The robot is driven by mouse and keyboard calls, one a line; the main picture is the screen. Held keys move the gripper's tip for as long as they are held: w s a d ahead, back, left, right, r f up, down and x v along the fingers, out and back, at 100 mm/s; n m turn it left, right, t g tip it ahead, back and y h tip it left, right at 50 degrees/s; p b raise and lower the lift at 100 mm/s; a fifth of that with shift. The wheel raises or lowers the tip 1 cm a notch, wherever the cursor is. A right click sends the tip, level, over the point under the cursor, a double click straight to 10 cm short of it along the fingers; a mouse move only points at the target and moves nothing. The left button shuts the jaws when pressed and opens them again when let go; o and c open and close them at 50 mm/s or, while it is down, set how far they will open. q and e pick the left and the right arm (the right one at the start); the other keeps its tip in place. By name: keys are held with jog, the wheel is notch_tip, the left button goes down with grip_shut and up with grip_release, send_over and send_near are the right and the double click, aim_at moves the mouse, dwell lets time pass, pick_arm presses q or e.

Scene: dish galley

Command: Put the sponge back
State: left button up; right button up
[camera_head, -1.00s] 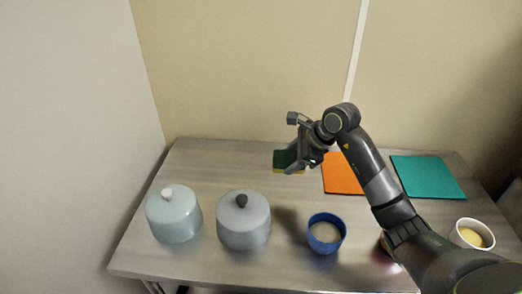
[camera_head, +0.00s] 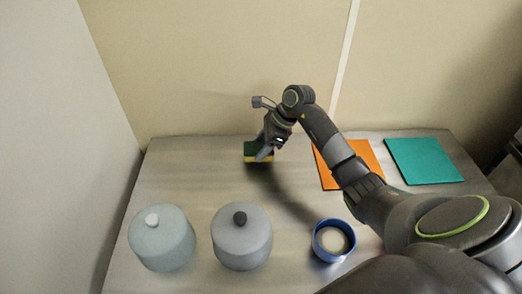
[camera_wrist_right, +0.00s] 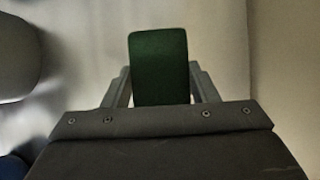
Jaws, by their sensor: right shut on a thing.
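The sponge (camera_head: 255,149) has a dark green top and a yellow underside. In the head view it is at the back of the steel table, left of the orange mat. My right gripper (camera_head: 264,150) is shut on it, with a finger on each side. In the right wrist view the green face of the sponge (camera_wrist_right: 159,68) shows between the two fingers of my right gripper (camera_wrist_right: 161,88). I cannot tell whether the sponge touches the table. My left gripper is not in view.
An orange mat (camera_head: 330,174) and a teal mat (camera_head: 424,161) lie at the back right. A pale lidded pot (camera_head: 162,245), a grey lidded pot (camera_head: 241,245) and a blue bowl (camera_head: 319,246) stand in front. The steel table (camera_head: 190,175) is clear at the back left.

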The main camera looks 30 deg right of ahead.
notch_tip(320, 180, down, 3)
jog(key=shift+p, duration=0.3)
jog(key=o, duration=0.9)
pick_arm(q)
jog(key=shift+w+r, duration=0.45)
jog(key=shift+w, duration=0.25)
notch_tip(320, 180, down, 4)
jog(key=b, duration=0.3)
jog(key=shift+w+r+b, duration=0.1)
jog(key=shift+b, duration=0.3)
pick_arm(e)
jog(key=v, duration=1.2)
